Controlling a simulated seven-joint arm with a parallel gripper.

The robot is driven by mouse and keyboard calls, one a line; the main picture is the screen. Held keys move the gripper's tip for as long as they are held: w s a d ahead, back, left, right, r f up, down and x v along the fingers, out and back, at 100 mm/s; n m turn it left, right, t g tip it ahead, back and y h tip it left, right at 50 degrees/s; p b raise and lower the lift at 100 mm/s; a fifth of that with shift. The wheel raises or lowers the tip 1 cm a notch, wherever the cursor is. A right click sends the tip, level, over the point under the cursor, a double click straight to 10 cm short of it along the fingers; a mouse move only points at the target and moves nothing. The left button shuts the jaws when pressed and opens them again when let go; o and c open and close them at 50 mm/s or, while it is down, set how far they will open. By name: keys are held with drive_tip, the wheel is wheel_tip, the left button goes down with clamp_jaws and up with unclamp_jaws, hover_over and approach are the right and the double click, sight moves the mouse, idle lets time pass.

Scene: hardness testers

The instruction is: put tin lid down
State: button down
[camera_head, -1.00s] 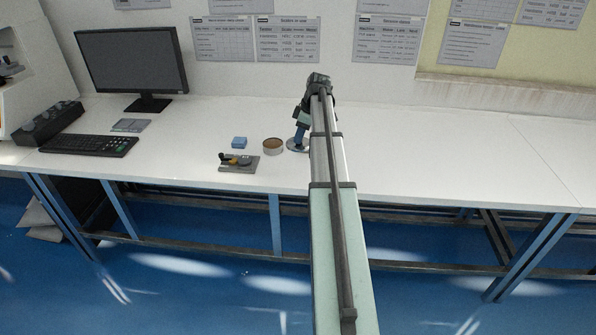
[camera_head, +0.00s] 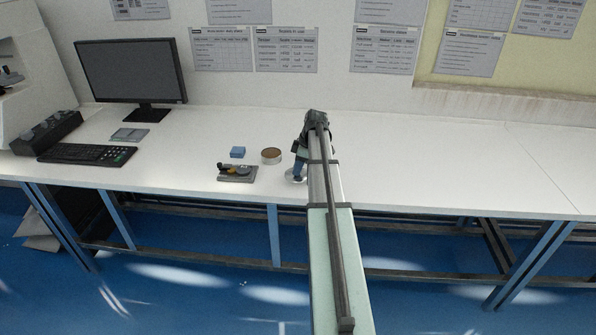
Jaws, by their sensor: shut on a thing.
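The tin lid (camera_head: 290,176) is a small, pale round disc low at the tip of my gripper (camera_head: 298,172), near the table's front edge. My gripper points down and is shut on the lid; the arm hides the lid's right part. I cannot tell whether the lid touches the table. The open round tin (camera_head: 271,156), with a brownish inside, stands on the table just left of my gripper and apart from the lid.
A keyboard (camera_head: 87,154) and monitor (camera_head: 132,68) are farther left. The white table (camera_head: 440,165) is clear to the right of my arm.

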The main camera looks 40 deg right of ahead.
drive_tip(key=shift+f, duration=0.85)
drive_tip(key=shift+f, duration=0.1)
drive_tip(key=c, duration=1)
unclamp_jaws()
drive_tip(key=shift+o, duration=0.2)
drive_tip(key=v, duration=1.2)
